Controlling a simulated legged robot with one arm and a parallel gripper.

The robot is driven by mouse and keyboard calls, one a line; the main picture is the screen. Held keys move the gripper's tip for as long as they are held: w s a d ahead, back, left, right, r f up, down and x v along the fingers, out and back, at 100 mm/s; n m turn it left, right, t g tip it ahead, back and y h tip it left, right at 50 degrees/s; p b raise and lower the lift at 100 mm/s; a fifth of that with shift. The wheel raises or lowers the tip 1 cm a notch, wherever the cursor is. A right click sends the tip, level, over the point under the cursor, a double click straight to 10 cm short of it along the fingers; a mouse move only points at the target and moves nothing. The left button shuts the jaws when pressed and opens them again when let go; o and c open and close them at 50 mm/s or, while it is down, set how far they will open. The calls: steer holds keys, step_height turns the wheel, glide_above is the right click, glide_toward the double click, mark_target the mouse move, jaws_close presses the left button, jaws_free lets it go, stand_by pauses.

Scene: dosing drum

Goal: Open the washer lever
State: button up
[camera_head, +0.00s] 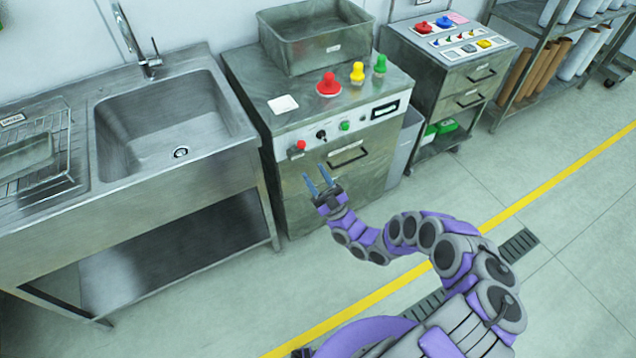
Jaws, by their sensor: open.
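A steel washer cabinet (300,190) with a control panel stands in the middle of the view. Its front door has a dark horizontal bar handle (348,155), which looks like the lever; the door looks shut. My gripper (316,172) is open, with two blue-grey fingers pointing up toward the cabinet front. In the picture it is left of and slightly below the handle, and looks apart from it. Nothing is between the fingers. I cannot tell the exact gap to the cabinet front.
The panel has a red knob (300,145), a black knob (321,135) and a green button (344,126). A steel bin (315,42) and coloured knobs stand on top. A sink (170,130) is at left, a drawer cabinet (455,85) at right. The floor in front is clear.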

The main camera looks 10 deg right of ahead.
steer(key=shift+s+r, duration=0.1)
steer(key=shift+s, duration=1.05)
